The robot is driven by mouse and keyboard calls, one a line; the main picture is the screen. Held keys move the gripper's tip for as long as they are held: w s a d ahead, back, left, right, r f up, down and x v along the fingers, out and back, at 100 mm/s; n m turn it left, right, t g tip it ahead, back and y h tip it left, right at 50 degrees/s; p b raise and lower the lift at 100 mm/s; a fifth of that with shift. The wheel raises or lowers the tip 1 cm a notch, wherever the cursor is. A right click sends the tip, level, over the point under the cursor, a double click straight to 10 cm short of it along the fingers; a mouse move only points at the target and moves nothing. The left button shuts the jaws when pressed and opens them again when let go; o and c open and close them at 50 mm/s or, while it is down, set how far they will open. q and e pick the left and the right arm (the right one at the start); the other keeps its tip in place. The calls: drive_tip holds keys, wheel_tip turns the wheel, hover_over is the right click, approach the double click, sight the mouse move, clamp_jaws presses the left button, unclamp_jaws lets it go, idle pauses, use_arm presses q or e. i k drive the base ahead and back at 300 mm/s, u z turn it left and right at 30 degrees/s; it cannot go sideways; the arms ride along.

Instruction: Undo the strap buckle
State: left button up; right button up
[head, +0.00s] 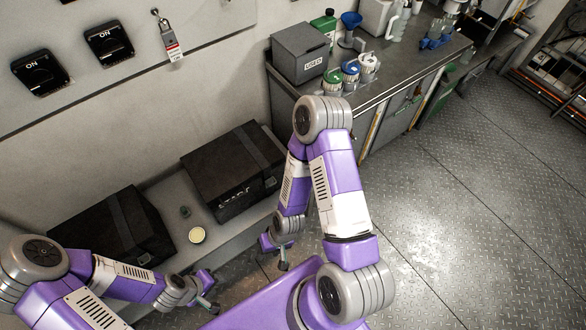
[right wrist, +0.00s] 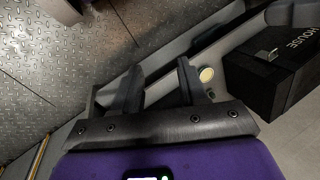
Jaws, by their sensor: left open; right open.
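Two black boxes stand on a low grey ledge along the wall in the head view. The right box (head: 222,172) has a dark strap (head: 256,150) over its lid and pale lettering on its front. The left box (head: 92,232) also has a dark band across it. My right gripper (head: 276,252) is open and empty, in front of the ledge and below the right box. My left gripper (head: 208,296) is open, below the left box and apart from it. In the right wrist view a strapped black box (right wrist: 282,62) shows a pale metallic piece (right wrist: 267,54), possibly the buckle.
A round cream-topped item (head: 197,235) and a small dark green item (head: 185,211) sit between the boxes. A grey cabinet (head: 385,105) with a grey bin (head: 300,52) and bottles stands at back right. The metal floor (head: 470,220) at right is clear.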

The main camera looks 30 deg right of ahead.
sight(270, 182)
drive_tip(key=z, duration=0.55)
drive_tip(key=i, duration=0.45)
drive_tip(key=z, duration=0.35)
drive_tip(key=k, duration=0.5)
drive_tip(key=z, duration=0.85)
drive_tip(key=i, duration=0.75)
drive_tip(key=u, duration=1.25)
